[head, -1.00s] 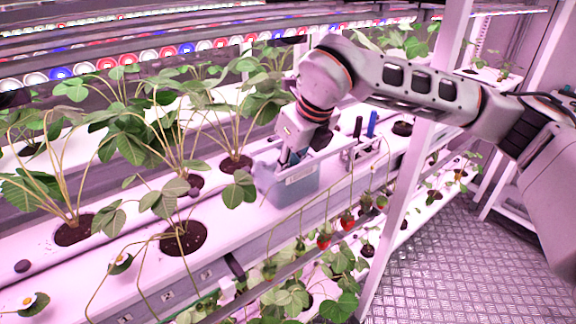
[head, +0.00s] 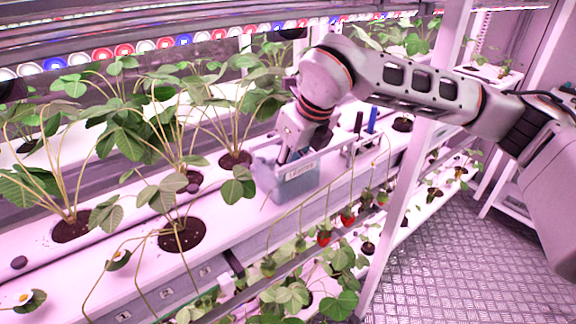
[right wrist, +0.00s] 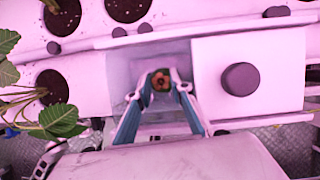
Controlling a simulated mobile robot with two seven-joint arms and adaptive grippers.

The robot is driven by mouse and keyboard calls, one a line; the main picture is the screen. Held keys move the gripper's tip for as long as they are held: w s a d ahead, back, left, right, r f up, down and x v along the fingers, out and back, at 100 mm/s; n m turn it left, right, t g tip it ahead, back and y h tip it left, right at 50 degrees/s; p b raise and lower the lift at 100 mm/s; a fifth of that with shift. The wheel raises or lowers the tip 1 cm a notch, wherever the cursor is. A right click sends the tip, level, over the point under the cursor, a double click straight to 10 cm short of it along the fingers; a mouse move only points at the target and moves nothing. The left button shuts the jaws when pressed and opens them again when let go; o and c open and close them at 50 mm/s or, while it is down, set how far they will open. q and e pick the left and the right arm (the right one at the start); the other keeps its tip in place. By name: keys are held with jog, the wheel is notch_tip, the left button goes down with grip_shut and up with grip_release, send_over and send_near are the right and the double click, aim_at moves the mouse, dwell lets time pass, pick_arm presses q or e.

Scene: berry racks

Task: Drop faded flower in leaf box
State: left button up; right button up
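The leaf box (head: 295,188) is a small grey-blue open bin with a pale label on its front, standing at the edge of the upper white rack. It also shows in the right wrist view (right wrist: 119,72). My right gripper (head: 285,158) reaches down into the mouth of the box. In the right wrist view, the faded flower (right wrist: 160,82), orange-brown with some green, sits between the fingertips, which look closed on it. It is over the box's inside. In the head view the flower is hidden. My left gripper is out of view.
Strawberry plants grow in round holes (head: 183,235) left of the box. A small rack with blue-handled tools (head: 371,120) stands right of the box. Red strawberries (head: 347,217) hang below the rack edge. A white post (head: 405,215) stands right.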

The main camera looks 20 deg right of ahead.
aim_at(305, 159)
jog(key=v, duration=0.8)
jog(key=shift+r, duration=0.35)
jog(key=shift+w+a, duration=0.1)
jog(key=shift+w, duration=0.05)
